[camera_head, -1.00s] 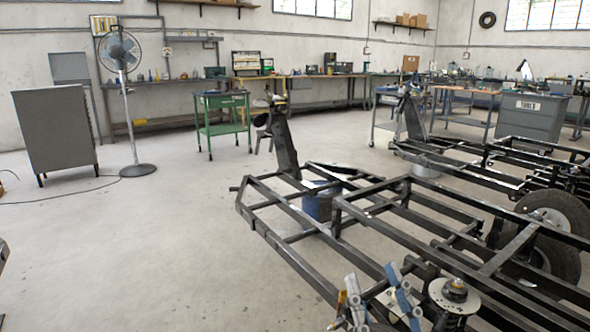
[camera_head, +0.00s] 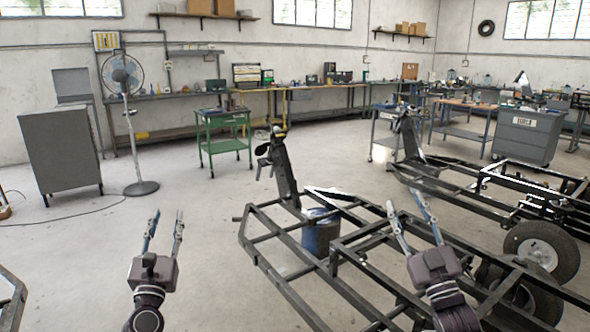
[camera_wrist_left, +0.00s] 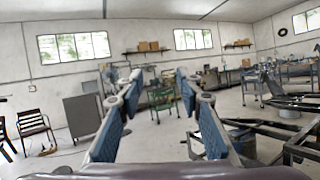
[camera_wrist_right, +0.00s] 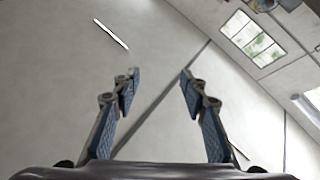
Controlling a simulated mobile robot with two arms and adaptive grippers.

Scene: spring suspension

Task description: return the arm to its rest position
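My left gripper (camera_head: 166,218) is open and empty in the head view, over the bare floor to the left of the vehicle frame. In the left wrist view (camera_wrist_left: 152,85) its fingers stand apart with only the room between them. My right gripper (camera_head: 409,204) is open and empty in the head view, raised in front of the vehicle frame (camera_head: 276,269).
A blue drum (camera_head: 320,238) stands by the black frame. A green cart (camera_head: 224,139), a standing fan (camera_head: 127,120) and a grey cabinet (camera_head: 62,150) are further back. A tool cabinet (camera_head: 527,135) stands at the right.

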